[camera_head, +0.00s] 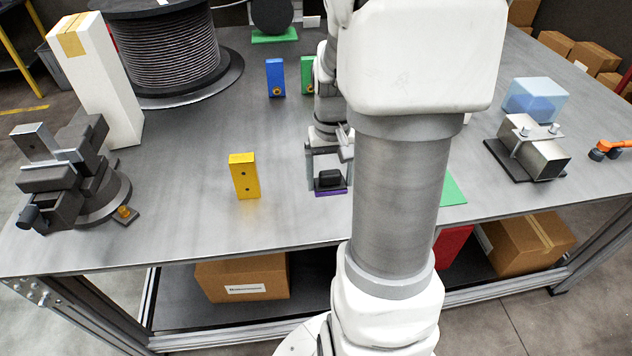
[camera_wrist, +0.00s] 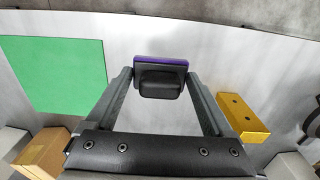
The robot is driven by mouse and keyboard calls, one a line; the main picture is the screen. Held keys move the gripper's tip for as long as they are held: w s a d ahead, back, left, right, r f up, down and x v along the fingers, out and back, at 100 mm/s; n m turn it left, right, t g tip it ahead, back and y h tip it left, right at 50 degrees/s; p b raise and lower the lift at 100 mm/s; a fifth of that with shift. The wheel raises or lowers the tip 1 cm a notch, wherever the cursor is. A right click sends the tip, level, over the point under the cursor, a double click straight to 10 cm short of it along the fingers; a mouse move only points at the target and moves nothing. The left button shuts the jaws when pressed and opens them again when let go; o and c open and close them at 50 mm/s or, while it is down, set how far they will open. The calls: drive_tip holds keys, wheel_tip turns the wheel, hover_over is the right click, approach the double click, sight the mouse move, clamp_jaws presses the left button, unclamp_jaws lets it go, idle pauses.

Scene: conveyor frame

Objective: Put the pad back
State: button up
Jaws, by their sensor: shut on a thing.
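The pad (camera_head: 331,181) has a black grip on top and a purple underside. It sits between the fingers of my gripper (camera_head: 329,186), near the middle of the table's front part. In the wrist view the pad (camera_wrist: 160,84) is between the fingertips of my gripper (camera_wrist: 159,76), which is shut on it. I cannot tell whether the pad touches the table. A flat green mat (camera_head: 453,189) lies to the right, partly hidden behind my arm. The mat also shows in the wrist view (camera_wrist: 55,75), left of the pad.
A yellow block (camera_head: 244,176) stands left of my gripper. A vise (camera_head: 75,180), a white box (camera_head: 95,80) and a cable spool (camera_head: 170,50) stand farther left. Blue (camera_head: 275,78) and green (camera_head: 307,74) blocks stand behind. A metal fixture (camera_head: 535,150) is at right.

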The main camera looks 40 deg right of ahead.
drive_tip(key=w+d+f, duration=0.1)
drive_tip(key=w+f, duration=0.1)
drive_tip(key=w, duration=0.1)
drive_tip(key=w+f, duration=0.2)
drive_tip(key=w, duration=0.1)
drive_tip(key=w+d+f, duration=0.1)
drive_tip(key=w+f, duration=0.1)
drive_tip(key=w, duration=0.2)
drive_tip(key=shift+d+f+p, duration=0.15)
drive_tip(key=shift+d+p, duration=0.2)
drive_tip(key=shift+f, duration=1.95)
drive_tip(key=shift+f, duration=0.15)
drive_tip(key=o, duration=1.1)
drive_tip(key=shift+c, duration=0.2)
